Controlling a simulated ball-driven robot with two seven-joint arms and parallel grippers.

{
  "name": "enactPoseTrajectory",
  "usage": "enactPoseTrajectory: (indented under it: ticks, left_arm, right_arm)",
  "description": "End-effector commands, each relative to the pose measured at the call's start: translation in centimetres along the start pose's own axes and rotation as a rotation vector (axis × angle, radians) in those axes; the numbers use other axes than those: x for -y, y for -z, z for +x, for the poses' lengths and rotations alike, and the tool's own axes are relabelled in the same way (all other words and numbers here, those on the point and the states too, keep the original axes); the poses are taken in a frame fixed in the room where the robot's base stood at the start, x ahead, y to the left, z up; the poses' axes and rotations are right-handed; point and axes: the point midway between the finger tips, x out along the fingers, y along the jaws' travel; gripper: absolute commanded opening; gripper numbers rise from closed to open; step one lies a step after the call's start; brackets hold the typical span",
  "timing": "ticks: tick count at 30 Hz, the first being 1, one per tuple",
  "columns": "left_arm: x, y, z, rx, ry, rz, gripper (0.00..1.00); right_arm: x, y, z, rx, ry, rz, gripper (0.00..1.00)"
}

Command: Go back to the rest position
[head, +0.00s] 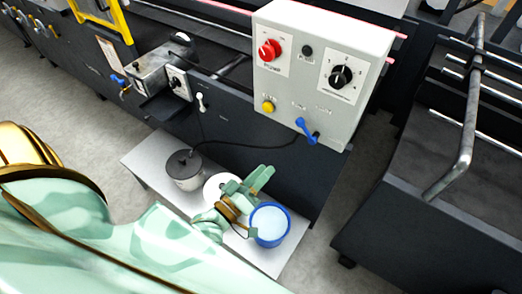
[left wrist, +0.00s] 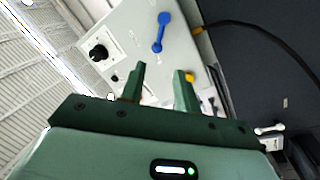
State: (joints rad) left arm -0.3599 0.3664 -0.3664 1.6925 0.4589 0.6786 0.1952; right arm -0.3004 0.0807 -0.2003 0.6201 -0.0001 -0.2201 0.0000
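My left gripper (head: 262,180) is pale green and hangs over the small light table, in front of the grey control box. In the head view it overlaps a white round lid or plate and the edge of a blue-rimmed container. In the left wrist view its two fingers (left wrist: 160,82) stand apart with nothing between them. Whether it touches anything on the table cannot be told. My left arm comes in from the lower left of the head view. My right gripper is in neither view.
The control box (head: 322,75) has a red knob, a black dial, a yellow button and a blue lever (head: 306,130). The light table (head: 150,165) holds a grey pot with a dark lid (head: 186,170) and the blue container (head: 270,224). A dark machine (head: 440,190) stands at right.

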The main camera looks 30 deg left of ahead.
Motion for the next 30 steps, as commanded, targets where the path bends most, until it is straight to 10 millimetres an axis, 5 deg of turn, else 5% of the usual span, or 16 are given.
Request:
enactPoseTrajectory:
  ticks: [11, 14, 17, 20, 24, 30]
  left_arm:
    - [0.0, -0.1, 0.0, 0.008, 0.002, 0.013, 0.32]
    - [1.0, -2.1, -0.4, 0.099, 0.019, 0.108, 0.32]
    - [5.0, -5.9, -2.6, 0.269, 0.089, 0.270, 0.32]
    - [10.9, -10.5, -7.0, 0.500, 0.194, 0.453, 0.32]
    - [18.6, -15.9, -15.9, 0.854, 0.338, 0.656, 0.32]
    - [24.1, -20.8, -31.0, 1.345, 0.481, 0.791, 0.32]
  right_arm:
    - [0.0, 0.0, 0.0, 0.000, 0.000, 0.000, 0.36]
    - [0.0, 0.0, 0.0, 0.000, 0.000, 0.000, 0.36]
    - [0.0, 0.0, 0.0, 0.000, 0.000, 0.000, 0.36]
    - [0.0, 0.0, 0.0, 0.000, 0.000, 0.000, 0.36]
    - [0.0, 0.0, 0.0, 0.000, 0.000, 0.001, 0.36]
    - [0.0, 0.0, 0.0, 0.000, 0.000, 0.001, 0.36]
